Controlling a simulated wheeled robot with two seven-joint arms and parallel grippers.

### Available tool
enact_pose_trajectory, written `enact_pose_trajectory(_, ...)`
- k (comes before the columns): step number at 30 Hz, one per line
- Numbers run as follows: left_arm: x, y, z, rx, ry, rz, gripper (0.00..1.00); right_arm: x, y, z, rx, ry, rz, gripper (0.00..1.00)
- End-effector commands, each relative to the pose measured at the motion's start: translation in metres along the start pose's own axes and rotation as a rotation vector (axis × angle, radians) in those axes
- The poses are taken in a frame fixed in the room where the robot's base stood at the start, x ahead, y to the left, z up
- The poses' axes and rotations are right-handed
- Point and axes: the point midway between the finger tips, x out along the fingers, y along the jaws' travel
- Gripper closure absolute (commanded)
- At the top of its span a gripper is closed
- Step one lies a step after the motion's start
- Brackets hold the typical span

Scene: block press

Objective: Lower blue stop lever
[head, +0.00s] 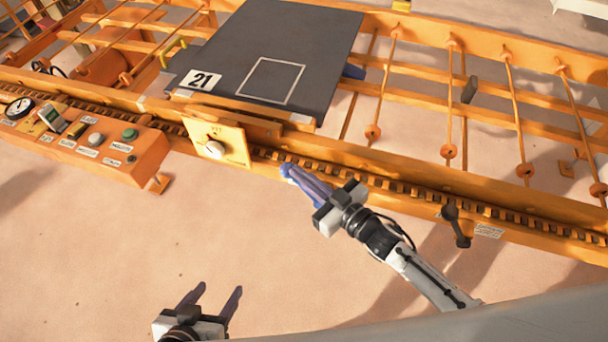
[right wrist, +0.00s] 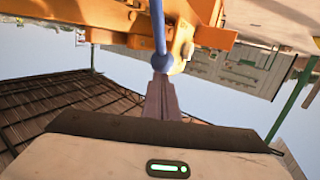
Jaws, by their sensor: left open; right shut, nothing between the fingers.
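The blue stop lever shows in the right wrist view as a blue rod with a round ball (right wrist: 162,61) at its end. In the head view only a bit of the blue ball (head: 285,170) shows at my right fingertips, and the rod is hidden. My right gripper (head: 296,177) is shut and empty, its fingertips at the ball. In the right wrist view the shut fingers (right wrist: 160,82) meet or overlap the ball; I cannot tell if they touch it. My left gripper (head: 209,292) is open and empty, low in the head view, away from the machine.
An orange control panel (head: 140,160) with buttons and a gauge stands at the left. A white knob (head: 214,150) sits on a yellow plate. A dark plate (head: 270,45) marked 21 lies on the orange frame. A black lever (head: 457,226) is at the right. The sandy floor in front is clear.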

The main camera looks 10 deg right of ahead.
Motion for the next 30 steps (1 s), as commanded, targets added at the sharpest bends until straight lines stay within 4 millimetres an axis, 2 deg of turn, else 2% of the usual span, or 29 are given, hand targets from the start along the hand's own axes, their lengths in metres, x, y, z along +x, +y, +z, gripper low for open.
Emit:
enact_pose_trajectory(1, 0.001, 0.000, 0.001, 0.000, 0.000, 0.000, 0.41, 0.006, -0.007, -0.004, 0.005, 0.006, -0.007, 1.00)
enact_pose_trajectory(3, 0.000, 0.000, 0.000, 0.000, 0.000, 0.000, 0.41, 0.005, -0.006, -0.005, 0.005, 0.006, -0.007, 1.00)
enact_pose_trajectory(8, -0.011, 0.002, -0.011, 0.000, 0.000, 0.001, 0.41, -0.007, -0.004, -0.014, 0.003, 0.007, -0.008, 1.00)
enact_pose_trajectory(12, -0.027, 0.003, -0.027, 0.000, 0.001, 0.000, 0.41, -0.031, 0.001, -0.027, 0.001, 0.005, -0.008, 1.00)
enact_pose_trajectory(14, -0.026, 0.003, -0.026, 0.000, 0.003, 0.001, 0.41, -0.045, 0.001, -0.026, -0.002, 0.005, -0.009, 1.00)
enact_pose_trajectory(21, -0.029, 0.004, -0.026, -0.001, -0.002, 0.001, 0.41, -0.095, -0.001, -0.046, -0.002, 0.006, -0.008, 1.00)
enact_pose_trajectory(24, -0.030, 0.004, -0.027, -0.001, -0.002, 0.001, 0.41, -0.108, -0.002, -0.052, -0.001, 0.006, -0.009, 1.00)
enact_pose_trajectory(30, -0.030, 0.003, -0.027, -0.001, -0.003, 0.000, 0.41, -0.121, -0.002, -0.059, -0.002, 0.008, -0.009, 1.00)
